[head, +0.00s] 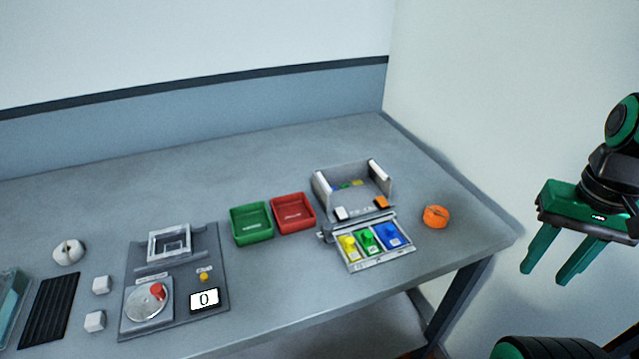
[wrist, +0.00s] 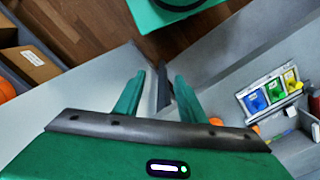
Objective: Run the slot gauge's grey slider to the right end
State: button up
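I cannot make out a slot gauge or a grey slider for certain in either view. My gripper (head: 545,277) hangs at the right of the head view, in the air off the table's right end. Its two green fingers point down, apart and with nothing held between them. In the wrist view the gripper (wrist: 160,82) also shows its fingers spread, with the floor and a table leg beyond.
On the table (head: 270,300) stand a grey panel (head: 218,262) with a dial (head: 147,303) and a display, a green tray (head: 251,224), a red tray (head: 293,213), an open grey box (head: 322,192), a coloured three-section tray (head: 365,262) and an orange round thing (head: 436,216).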

jog(key=w+a+r+n+h, duration=0.1)
jog(key=w+a+r+n, duration=0.2)
jog(key=w, duration=0.6)
jog(key=n+t+h, duration=0.1)
jog(key=n, duration=0.7)
send_near(328, 226)
jog(key=f, duration=0.2)
jog(key=d+f, duration=0.1)
jog(key=f, duration=0.5)
jog(key=shift+w+d+f, duration=0.15)
jog(key=shift+w, duration=0.1)
